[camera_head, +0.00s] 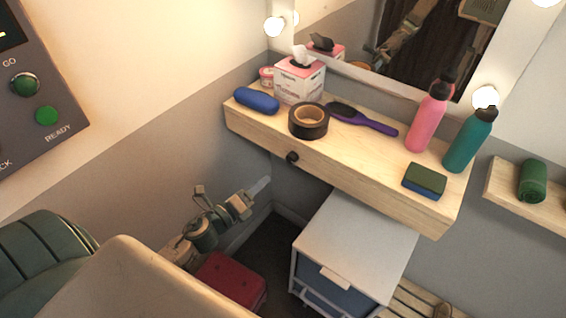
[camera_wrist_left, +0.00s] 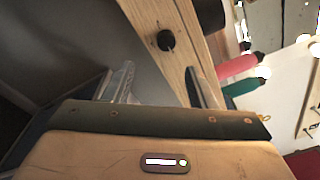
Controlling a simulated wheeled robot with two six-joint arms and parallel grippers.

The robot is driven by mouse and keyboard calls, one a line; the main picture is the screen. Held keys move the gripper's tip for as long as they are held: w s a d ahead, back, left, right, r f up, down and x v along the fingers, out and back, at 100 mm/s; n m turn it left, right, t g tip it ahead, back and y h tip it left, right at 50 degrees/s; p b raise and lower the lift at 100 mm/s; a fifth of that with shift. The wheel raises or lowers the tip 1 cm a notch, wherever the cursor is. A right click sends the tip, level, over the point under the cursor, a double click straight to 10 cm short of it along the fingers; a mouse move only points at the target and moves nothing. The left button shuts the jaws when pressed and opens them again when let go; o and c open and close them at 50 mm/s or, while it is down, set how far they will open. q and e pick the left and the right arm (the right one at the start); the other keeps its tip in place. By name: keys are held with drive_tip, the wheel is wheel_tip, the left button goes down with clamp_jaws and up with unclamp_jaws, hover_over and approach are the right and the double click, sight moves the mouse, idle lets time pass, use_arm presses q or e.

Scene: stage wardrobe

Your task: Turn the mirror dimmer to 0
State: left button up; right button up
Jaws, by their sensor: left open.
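The mirror dimmer looks to be the small round black knob (camera_head: 292,156) on the front face of the wooden shelf. It also shows near the top middle of the left wrist view (camera_wrist_left: 165,40), with a small pale mark at its lower edge. Its exact setting is too small to read. The mirror (camera_head: 400,40) above the shelf has lit bulbs on its frame. My left gripper (camera_head: 261,186) is below and left of the knob, apart from it. In the left wrist view its two fingers (camera_wrist_left: 160,88) are spread, with nothing between them. My right gripper is out of view.
The wooden shelf (camera_head: 380,178) carries a blue case, tissue box, black tape roll, purple brush, sponge and two bottles. A white drawer cabinet (camera_head: 352,240) stands below it. A red stool (camera_head: 228,282) is under my left arm. A wall panel (camera_head: 35,90) is at left.

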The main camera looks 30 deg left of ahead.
sight(289, 160)
use_arm(q)
drive_tip(key=p+x, duration=0.2)
drive_tip(key=x, duration=0.1)
drive_tip(key=p+x, duration=0.2)
drive_tip(key=x, duration=0.1)
drive_tip(key=r+p+x, duration=0.1)
drive_tip(key=x, duration=0.3)
drive_tip(key=shift+s+d+p, duration=0.1)
drive_tip(key=shift+d+p, duration=0.15)
drive_tip(key=shift+p, duration=0.15)
drive_tip(key=shift+w+d+f, duration=0.1)
drive_tip(key=shift+w+d, duration=0.05)
drive_tip(key=shift+w, duration=0.25)
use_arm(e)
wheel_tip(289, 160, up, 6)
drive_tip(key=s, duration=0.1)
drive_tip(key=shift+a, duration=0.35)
use_arm(q)
drive_tip(key=c, duration=1)
